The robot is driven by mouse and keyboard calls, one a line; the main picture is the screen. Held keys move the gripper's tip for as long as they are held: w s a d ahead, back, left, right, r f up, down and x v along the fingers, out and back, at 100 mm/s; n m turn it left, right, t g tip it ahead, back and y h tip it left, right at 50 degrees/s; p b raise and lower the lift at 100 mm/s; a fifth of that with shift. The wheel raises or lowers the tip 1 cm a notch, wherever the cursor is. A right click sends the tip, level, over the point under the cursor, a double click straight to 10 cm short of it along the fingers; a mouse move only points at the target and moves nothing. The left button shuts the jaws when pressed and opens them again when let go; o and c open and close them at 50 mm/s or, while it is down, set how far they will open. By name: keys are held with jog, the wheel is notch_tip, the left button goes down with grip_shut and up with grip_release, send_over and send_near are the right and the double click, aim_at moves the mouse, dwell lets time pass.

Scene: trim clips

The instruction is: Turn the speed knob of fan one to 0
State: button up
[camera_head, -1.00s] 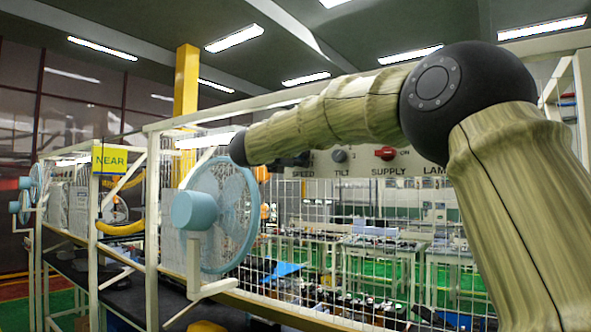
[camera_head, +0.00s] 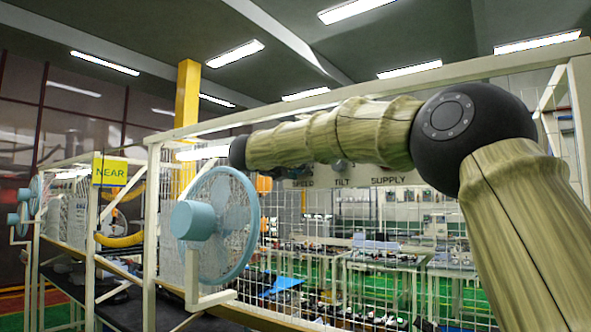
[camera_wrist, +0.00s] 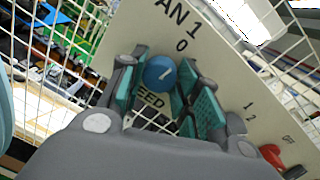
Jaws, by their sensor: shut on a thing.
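The speed knob (camera_wrist: 158,74) is blue and round with a short white mark, and sits on a pale panel (camera_wrist: 222,88) lettered FAN 1 in the wrist view. A 0 is printed beyond it, and the partly covered SPEED label on its near side. The white mark slants up and right, roughly toward the 0; exact alignment is unclear. My gripper (camera_wrist: 160,82) is shut on the knob, one teal-padded finger on each side. In the head view my forearm hides the gripper and knob; the panel's lower strip (camera_head: 362,182) shows SPEED, TILT and SUPPLY.
A light blue fan (camera_head: 218,228) stands left of the panel, near my forearm's far end. A white wire mesh fence (camera_head: 300,262) runs around and below the panel. A red knob (camera_wrist: 270,153) is right of my gripper. Work tables stand beyond the mesh.

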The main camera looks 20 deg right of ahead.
jog(key=shift+f+n, duration=0.1)
jog(key=shift+n, duration=0.4)
jog(key=o, duration=1)
jog(key=v, duration=1.2)
